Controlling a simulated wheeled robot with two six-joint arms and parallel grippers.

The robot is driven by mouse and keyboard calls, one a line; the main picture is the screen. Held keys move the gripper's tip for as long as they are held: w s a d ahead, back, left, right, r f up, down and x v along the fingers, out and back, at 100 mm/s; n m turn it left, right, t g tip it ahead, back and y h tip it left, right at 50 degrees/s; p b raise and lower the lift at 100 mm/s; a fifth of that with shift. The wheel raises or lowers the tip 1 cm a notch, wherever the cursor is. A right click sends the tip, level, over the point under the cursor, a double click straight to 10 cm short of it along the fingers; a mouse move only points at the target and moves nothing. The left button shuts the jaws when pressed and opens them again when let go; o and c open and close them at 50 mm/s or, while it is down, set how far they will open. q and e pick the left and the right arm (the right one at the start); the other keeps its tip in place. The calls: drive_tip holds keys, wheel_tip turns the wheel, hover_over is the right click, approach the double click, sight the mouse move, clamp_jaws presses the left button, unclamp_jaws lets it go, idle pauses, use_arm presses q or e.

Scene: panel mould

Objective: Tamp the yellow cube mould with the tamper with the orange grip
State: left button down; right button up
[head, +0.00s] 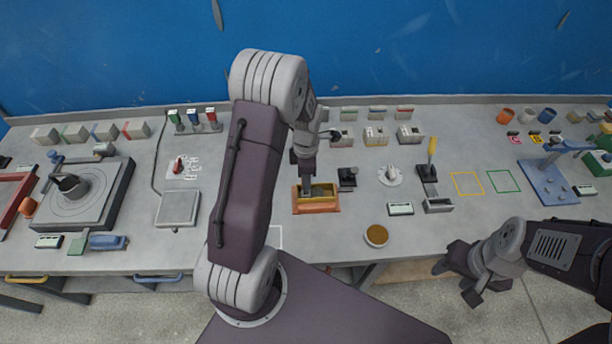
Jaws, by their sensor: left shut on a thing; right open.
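A yellow-orange open mould (316,208) with grey material inside stands on the bench near the middle. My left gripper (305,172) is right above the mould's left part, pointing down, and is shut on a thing. The held thing is mostly hidden by the gripper; a small grey part reaches down towards the mould. I cannot tell whether it touches the fill, and no orange grip shows. My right gripper (459,280) is open and empty, in front of the bench's front edge, low at the right.
A dark block (347,178) stands just right of the mould. A round dish with brown contents (376,235) is near the front edge. A yellow-handled device (431,152) and a grey tray (438,205) are further right. Yellow (467,184) and green (503,181) outlines mark bare bench.

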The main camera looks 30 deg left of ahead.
use_arm(q)
drive_tip(key=shift+r, duration=0.15)
wheel_tip(320, 180, up, 4)
drive_tip(key=p, duration=0.3)
drive_tip(key=shift+p, duration=0.3)
drive_tip(key=shift+f, duration=0.25)
drive_tip(key=shift+f, duration=0.1)
drive_tip(key=shift+f+b, duration=1.3)
drive_tip(key=shift+f, duration=0.45)
drive_tip(key=shift+r, duration=0.1)
drive_tip(key=shift+r+p, duration=1.65)
drive_tip(key=shift+r, duration=0.1)
drive_tip(key=shift+r, duration=0.1)
